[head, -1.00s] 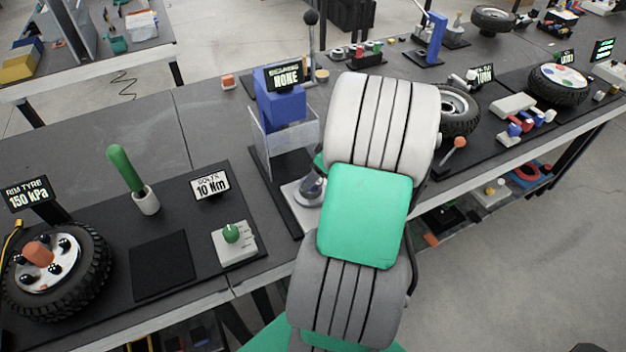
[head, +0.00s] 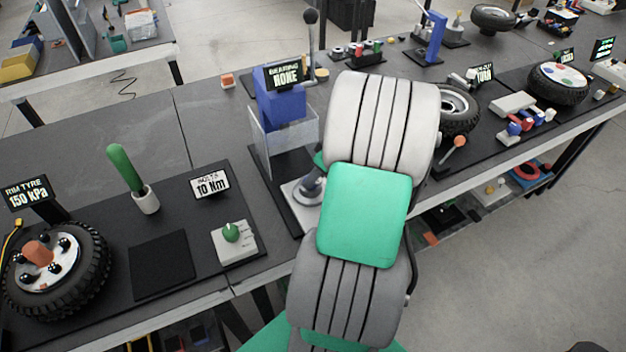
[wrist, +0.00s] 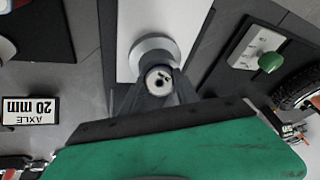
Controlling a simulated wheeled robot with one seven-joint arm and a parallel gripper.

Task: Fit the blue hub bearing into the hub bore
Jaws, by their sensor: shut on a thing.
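In the wrist view my gripper (wrist: 158,97) has its dark fingers closed around a small grey part with a ringed end (wrist: 160,79). I cannot make out any blue on this part. It is over or at a pale round seat (wrist: 153,50) on a light plate; whether they touch is unclear. In the head view my arm hides most of the gripper, and a light square plate (head: 299,191) shows beside it. The hub bore is not clearly visible. A sign reading "BEARING NONE" (head: 283,75) stands on a blue press-like block (head: 282,107).
A clear guard (head: 268,145) and a tall black-knobbed lever (head: 310,45) stand close to my arm. A green-handled tool in a white cup (head: 146,201), a dial box (head: 234,240) and a tyre (head: 85,262) are at left. An "AXLE 20 mm" sign (wrist: 30,110) shows in the wrist view.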

